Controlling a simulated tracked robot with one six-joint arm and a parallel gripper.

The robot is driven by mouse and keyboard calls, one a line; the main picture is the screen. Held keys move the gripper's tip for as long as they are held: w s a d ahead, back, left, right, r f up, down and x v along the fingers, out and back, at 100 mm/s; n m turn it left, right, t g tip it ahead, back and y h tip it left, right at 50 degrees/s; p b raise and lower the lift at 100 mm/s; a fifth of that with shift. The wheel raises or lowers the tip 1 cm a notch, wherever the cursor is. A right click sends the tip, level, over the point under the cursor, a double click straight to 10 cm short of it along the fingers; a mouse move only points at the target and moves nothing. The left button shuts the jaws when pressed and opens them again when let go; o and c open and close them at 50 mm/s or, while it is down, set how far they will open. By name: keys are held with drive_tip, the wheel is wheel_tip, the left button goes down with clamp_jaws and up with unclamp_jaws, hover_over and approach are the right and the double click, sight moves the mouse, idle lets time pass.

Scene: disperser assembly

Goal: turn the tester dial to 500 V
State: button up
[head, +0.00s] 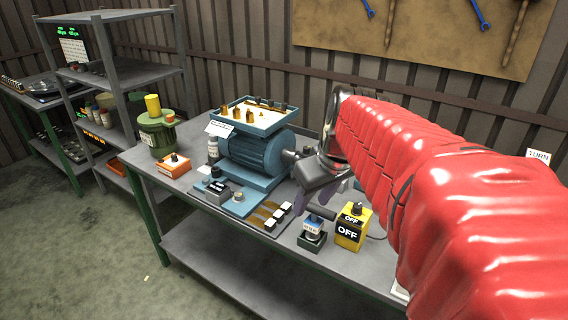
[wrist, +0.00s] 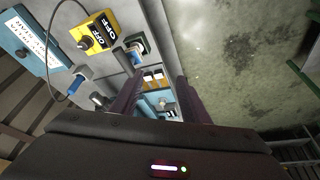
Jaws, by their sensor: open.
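The tester is a yellow box (head: 347,236) with OFF labels, standing near the front edge of the bench in the head view. Its dark dial (head: 357,207) sits on the top. In the wrist view the yellow tester (wrist: 104,24) is at the upper left with its dial (wrist: 86,44) toward the left, and the label reads OFF. My gripper (head: 312,204) is above the bench, left of the tester and apart from it. In the wrist view my gripper (wrist: 158,100) shows two dark fingers spread with nothing held. The dial's voltage markings are too small to read.
A blue motor (head: 255,155) with a parts tray (head: 254,125) on top stands left of my gripper. A small blue-and-black unit (head: 312,232) sits just left of the tester. A cable runs beside the tester. A blue labelled box (wrist: 28,42) shows in the wrist view.

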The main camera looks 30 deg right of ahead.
drive_tip(key=s+a+f, duration=0.2)
drive_tip(key=s+a, duration=0.2)
drive_tip(key=a, duration=0.4)
drive_tip(key=s+a+f+t, duration=0.1)
drive_tip(key=s+a, duration=0.3)
drive_tip(key=a, duration=0.4)
drive_tip(key=shift+a+f, duration=0.2)
drive_tip(key=shift+f, duration=0.5)
drive_tip(key=shift+c, duration=0.3)
